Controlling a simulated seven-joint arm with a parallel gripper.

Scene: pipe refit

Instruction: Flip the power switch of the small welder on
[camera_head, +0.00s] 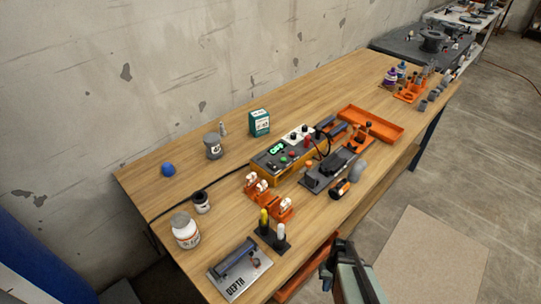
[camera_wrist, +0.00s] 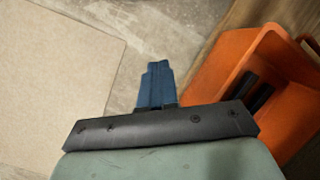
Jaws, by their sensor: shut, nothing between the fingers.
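The small welder (camera_head: 283,154) is a box with an orange base and a dark sloped panel near the middle of the wooden table. Its panel has a lit green display, a green button, a red part and other small controls. I cannot tell which control is the power switch or how it is set. My gripper (camera_head: 329,277) is in front of the table's near edge, well apart from the welder. In the wrist view my gripper (camera_wrist: 157,75) is shut and empty, above the floor beside an orange bin. The welder does not show in the wrist view.
Orange holders (camera_head: 257,190), a black stand with yellow and white pens (camera_head: 268,235), and a dark clamp device (camera_head: 330,170) stand between the near edge and the welder. An orange bin (camera_wrist: 215,75) is close by my gripper. A black cable (camera_head: 215,184) runs left from the welder.

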